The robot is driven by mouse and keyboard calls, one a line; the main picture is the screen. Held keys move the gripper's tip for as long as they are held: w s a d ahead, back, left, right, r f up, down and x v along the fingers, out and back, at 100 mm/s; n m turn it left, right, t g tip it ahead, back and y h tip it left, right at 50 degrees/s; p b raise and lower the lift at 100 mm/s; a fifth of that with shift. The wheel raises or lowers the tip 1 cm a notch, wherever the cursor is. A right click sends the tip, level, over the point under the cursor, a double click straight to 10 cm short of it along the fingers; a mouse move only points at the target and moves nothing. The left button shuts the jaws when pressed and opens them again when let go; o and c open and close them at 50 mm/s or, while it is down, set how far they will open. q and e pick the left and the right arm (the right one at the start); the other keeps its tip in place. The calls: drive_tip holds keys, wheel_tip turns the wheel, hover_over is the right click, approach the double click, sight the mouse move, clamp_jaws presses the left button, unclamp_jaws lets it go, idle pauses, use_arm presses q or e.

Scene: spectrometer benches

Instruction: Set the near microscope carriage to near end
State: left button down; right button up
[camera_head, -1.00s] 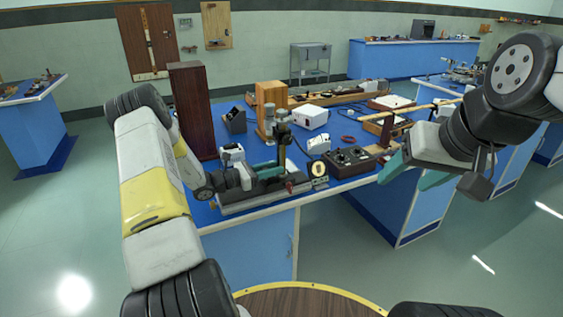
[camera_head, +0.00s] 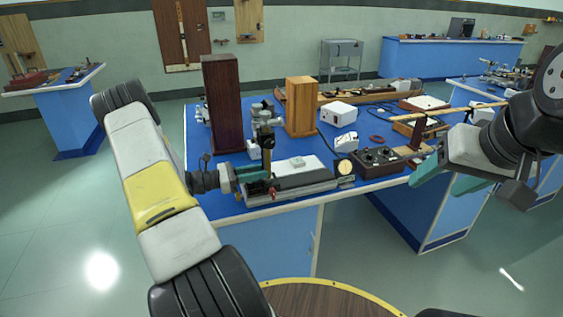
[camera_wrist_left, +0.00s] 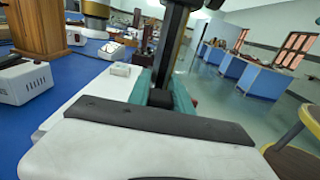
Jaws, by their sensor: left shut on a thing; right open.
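The near microscope (camera_head: 300,183) has a long grey bed at the front edge of the blue bench, with a white plate on top. Its carriage, with a dark upright column (camera_head: 265,150), stands at the left end of the bed. My left gripper (camera_head: 252,174) has teal fingers shut on the carriage at the column's foot. In the left wrist view the dark column (camera_wrist_left: 172,50) rises between the teal fingers; the exact grip is partly hidden by my wrist. My right gripper (camera_head: 436,188) is open and empty, over the bench's right front edge.
A dark wooden box (camera_head: 222,105) and a lighter wooden block (camera_head: 301,106) stand behind the microscope. A white box (camera_head: 338,112) lies further back.

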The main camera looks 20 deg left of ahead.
use_arm(q)
drive_tip(key=shift+s+a, duration=0.1)
drive_tip(key=shift+a, duration=0.15)
drive_tip(key=c, duration=1.2)
unclamp_jaws()
drive_tip(key=shift+s+a, duration=0.1)
drive_tip(key=v, duration=0.7)
drive_tip(key=shift+s+a, duration=0.2)
drive_tip(key=shift+a, duration=0.05)
drive_tip(key=shift+a, duration=0.1)
